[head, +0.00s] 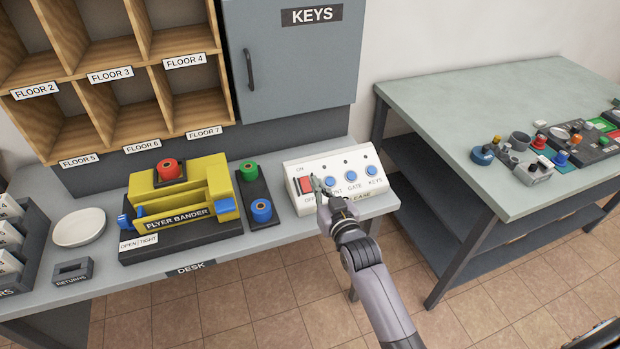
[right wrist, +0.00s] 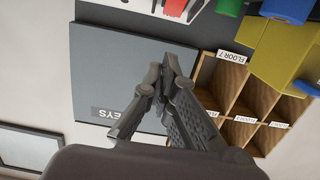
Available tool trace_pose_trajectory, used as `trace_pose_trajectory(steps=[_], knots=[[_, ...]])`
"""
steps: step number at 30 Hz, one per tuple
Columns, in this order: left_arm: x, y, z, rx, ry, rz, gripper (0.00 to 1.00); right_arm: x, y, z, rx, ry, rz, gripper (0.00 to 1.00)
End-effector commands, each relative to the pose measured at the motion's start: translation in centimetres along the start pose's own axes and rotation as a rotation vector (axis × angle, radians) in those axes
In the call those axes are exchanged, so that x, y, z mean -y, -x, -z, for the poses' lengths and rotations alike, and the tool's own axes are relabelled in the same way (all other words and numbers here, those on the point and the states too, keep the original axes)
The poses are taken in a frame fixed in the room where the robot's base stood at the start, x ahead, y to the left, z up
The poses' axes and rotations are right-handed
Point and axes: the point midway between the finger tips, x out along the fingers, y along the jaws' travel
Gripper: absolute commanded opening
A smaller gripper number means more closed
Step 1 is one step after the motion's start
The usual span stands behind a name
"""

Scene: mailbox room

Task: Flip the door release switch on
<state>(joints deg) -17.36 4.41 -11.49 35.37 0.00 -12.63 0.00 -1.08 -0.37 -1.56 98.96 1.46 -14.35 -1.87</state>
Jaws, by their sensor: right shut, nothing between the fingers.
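The door release panel (head: 340,191) is a white box on the right end of the desk. On its left is a red rocker switch (head: 306,186) with ON printed above and OFF below. Blue buttons marked GATE (head: 351,177) and KEYS (head: 371,171) sit to its right, with another blue button partly behind my fingers. My right gripper (head: 319,187) is shut and empty, with its fingertips just right of the red switch; I cannot tell if they touch it. The shut fingers also show in the right wrist view (right wrist: 165,75). My left gripper is out of view.
A yellow flyer bander (head: 190,190) and a dark stand with green (head: 248,171) and blue (head: 261,210) rolls are left of the panel. A grey KEYS cabinet (head: 300,70) hangs behind. A second table (head: 470,110) with small parts stands at right.

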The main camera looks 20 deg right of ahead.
Motion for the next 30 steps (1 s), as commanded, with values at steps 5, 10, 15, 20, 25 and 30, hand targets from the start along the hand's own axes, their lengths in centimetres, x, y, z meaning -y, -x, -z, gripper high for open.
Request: trace_pose_trajectory(steps=[5, 10, 15, 20, 25, 30], knots=[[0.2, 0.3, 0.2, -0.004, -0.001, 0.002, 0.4, 0.0, -3.6, 0.1, -0.001, 0.0, 0.0, 0.0], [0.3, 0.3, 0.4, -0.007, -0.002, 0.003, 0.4, 0.0, -5.7, -1.2, 0.002, 0.0, 0.0, 0.0], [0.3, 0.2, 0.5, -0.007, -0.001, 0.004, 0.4, 0.0, -6.8, -2.3, 0.0, 0.0, 0.0, 0.0], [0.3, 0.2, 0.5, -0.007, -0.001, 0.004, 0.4, 0.0, -7.3, -2.8, 0.0, 0.0, 0.0, 0.0], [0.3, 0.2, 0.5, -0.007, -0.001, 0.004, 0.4, 0.0, -7.4, -2.9, -0.001, 0.0, 0.0, 0.0], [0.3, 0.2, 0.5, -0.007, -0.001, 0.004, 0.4, 0.0, -7.4, -2.8, 0.0, 0.0, 0.0, 0.0]])
